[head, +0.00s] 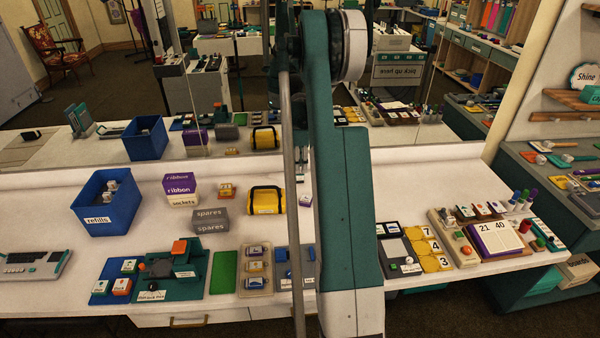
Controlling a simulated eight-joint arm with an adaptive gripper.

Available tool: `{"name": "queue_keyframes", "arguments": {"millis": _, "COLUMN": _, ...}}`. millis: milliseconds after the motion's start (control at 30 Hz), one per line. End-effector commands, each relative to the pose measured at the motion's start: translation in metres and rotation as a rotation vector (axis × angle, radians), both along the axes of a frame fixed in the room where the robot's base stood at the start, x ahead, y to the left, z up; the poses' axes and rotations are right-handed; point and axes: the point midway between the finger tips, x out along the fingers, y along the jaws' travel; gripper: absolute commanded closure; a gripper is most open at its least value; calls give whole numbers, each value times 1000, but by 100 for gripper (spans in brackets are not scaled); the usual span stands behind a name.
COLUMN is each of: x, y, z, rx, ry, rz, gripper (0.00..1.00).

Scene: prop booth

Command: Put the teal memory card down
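I cannot make out a teal memory card in the head view. My arm crosses the middle of the picture from top to bottom and covers part of the white counter (345,190). My gripper is not visible, so I cannot see whether it holds anything. A flat green rectangle (223,272) lies near the counter's front edge, left of my arm. Beside it is a beige tray (254,291) with several small labelled pieces. A blue item (282,256) next to that tray is partly hidden by my arm.
A blue "refills" bin (106,214), grey "spares" boxes (210,222) and a yellow case (265,201) stand left of my arm. A mirror behind the counter repeats these things. Bare counter shows at left centre.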

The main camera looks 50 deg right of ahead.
Motion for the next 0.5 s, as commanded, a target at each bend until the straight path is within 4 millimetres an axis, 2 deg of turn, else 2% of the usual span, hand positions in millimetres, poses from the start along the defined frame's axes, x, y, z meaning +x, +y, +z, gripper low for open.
{"name": "queue_keyframes", "arguments": {"millis": 33, "x": 0, "y": 0, "z": 10, "rx": 0, "ry": 0, "rz": 0, "gripper": 77}}
{"name": "queue_keyframes", "arguments": {"millis": 200, "x": 0, "y": 0, "z": 32, "rx": 0, "ry": 0, "rz": 0, "gripper": 77}}
{"name": "queue_keyframes", "arguments": {"millis": 500, "x": 0, "y": 0, "z": 49, "rx": 0, "ry": 0, "rz": 0, "gripper": 77}}
